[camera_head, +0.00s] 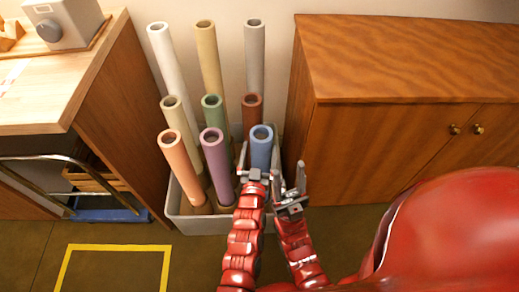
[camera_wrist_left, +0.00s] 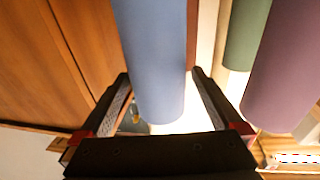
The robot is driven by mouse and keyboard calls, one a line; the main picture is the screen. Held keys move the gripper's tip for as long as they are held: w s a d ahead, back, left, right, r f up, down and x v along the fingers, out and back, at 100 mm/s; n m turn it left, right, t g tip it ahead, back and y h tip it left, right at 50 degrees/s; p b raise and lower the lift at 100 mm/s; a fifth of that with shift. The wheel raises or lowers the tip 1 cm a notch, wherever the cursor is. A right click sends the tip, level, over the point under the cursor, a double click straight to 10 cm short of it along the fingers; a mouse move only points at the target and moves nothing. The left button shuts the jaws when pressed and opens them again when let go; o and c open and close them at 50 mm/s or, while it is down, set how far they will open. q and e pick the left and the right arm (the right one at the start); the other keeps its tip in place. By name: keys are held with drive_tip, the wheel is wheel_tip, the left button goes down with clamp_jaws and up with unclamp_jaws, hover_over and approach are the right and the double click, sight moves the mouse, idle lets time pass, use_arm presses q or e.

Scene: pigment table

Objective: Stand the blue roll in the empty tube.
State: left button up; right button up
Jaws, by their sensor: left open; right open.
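The blue roll (camera_head: 261,150) stands upright at the front right of the group in the pale crate (camera_head: 192,222). My left gripper (camera_head: 259,163) is open at the near side of the roll. In the left wrist view the blue roll (camera_wrist_left: 155,60) passes between the two open fingers of the left gripper (camera_wrist_left: 162,88), with a gap visible on the left side. My right gripper (camera_head: 291,186) is open and empty, just right of the left gripper, near the crate's right side. I cannot make out an empty tube; the crate's inside is mostly hidden by rolls and my arms.
A purple roll (camera_head: 215,155) stands close left of the blue one, a red-brown roll (camera_head: 252,108) behind it. Orange, green, cream, white and grey rolls fill the rest. A wooden cabinet (camera_head: 350,145) stands close on the right, a workbench (camera_head: 125,120) on the left.

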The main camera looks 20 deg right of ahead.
use_arm(q)
drive_tip(key=p+v, duration=0.1)
drive_tip(key=v, duration=1.6)
